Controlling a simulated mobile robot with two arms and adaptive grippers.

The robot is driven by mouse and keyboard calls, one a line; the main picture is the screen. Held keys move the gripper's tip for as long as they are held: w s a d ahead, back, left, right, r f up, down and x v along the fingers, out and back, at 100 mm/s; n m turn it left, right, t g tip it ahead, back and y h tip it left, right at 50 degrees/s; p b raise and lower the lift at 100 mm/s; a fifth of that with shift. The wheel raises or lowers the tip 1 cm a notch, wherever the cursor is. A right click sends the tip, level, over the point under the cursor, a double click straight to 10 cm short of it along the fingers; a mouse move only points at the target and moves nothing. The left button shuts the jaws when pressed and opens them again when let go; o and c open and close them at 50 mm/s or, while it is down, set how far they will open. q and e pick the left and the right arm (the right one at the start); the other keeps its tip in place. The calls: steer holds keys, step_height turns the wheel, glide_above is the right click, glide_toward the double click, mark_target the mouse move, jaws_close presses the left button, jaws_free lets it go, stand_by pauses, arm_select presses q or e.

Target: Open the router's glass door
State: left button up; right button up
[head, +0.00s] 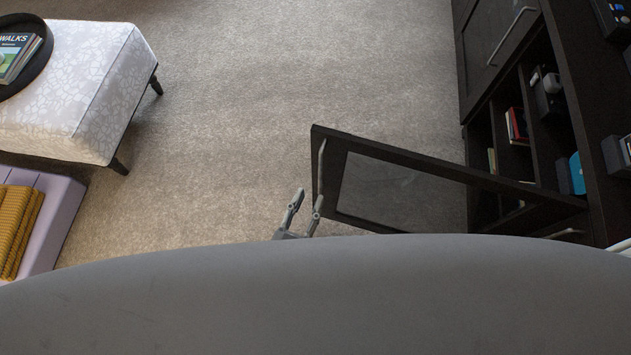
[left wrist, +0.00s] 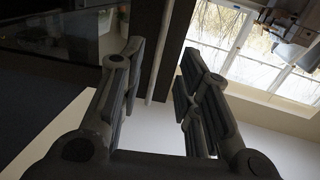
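The glass door (head: 400,197) has a dark frame and stands swung out from the dark cabinet (head: 575,120) on the right, over the carpet. Its pale bar handle (head: 321,165) is near the free edge. My left gripper (head: 303,207) is open at the near end of this handle, its fingers apart. In the left wrist view the open left gripper (left wrist: 160,75) has the handle (left wrist: 159,50) and the dark door edge (left wrist: 140,75) showing between its fingers; contact cannot be told. I cannot tell which device is the router. My right gripper is not in view.
The open cabinet shelves hold books (head: 517,125), a blue item (head: 577,173) and small devices. Another glass door (head: 498,35) above is shut. A patterned ottoman (head: 85,85) with a tray stands at the left. Carpet (head: 250,120) between is clear.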

arm_select(q)
steer(key=shift+v, duration=1.7)
